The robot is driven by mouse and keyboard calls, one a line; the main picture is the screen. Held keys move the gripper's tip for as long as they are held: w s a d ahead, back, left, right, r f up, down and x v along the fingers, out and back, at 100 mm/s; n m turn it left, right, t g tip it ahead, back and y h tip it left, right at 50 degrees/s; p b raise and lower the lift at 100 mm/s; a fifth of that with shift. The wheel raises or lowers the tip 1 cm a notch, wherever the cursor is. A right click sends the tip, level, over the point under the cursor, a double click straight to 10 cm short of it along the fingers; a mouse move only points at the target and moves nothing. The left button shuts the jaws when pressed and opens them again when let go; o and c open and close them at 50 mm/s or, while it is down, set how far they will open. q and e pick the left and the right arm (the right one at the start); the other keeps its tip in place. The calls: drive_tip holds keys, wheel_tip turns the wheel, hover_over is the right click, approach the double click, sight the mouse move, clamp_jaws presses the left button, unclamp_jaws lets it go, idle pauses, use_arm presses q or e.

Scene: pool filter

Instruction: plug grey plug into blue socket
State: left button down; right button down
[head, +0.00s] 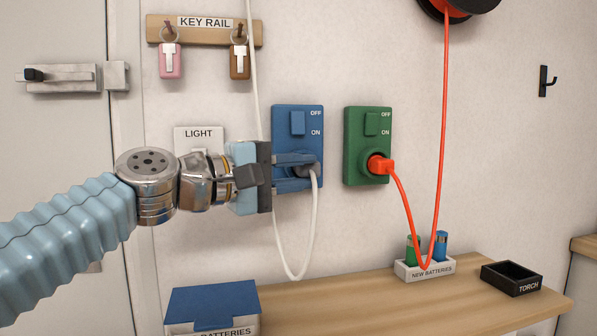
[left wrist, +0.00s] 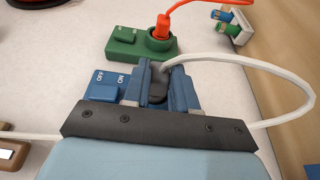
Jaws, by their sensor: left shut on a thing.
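The blue socket (head: 284,121) is on the wall, with a rocker switch marked OFF and ON above its outlet. My left gripper (head: 312,172) is in front of the outlet, its blue fingers shut on the grey plug (head: 303,171). A white cord runs from the plug and loops below it. In the left wrist view the grey plug (left wrist: 158,78) sits between the fingers (left wrist: 162,88), against the blue socket (left wrist: 104,88). The fingers hide the plug's front, so I cannot tell how deep it sits. My right gripper is not in view.
A green socket (head: 355,120) to the right holds a red plug (head: 380,165) with a red cord hanging from a reel (head: 458,8). Below is a wooden shelf (head: 340,300) with a battery holder (head: 425,270), a torch tray (head: 512,277) and a blue-lidded box (head: 212,302).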

sight(300, 172)
use_arm(q)
drive_tip(key=shift+w+a, duration=0.1)
drive_tip(key=shift+w, duration=0.25)
drive_tip(key=c, duration=0.8)
unclamp_jaws()
drive_tip(key=shift+b+v, duration=1)
drive_tip(key=shift+v, duration=0.95)
drive_tip(key=shift+s+a, duration=0.3)
drive_tip(key=shift+a, duration=0.15)
drive_tip(key=b+v, duration=0.2)
drive_tip(key=v, duration=1.2)
drive_tip(key=shift+b, duration=0.35)
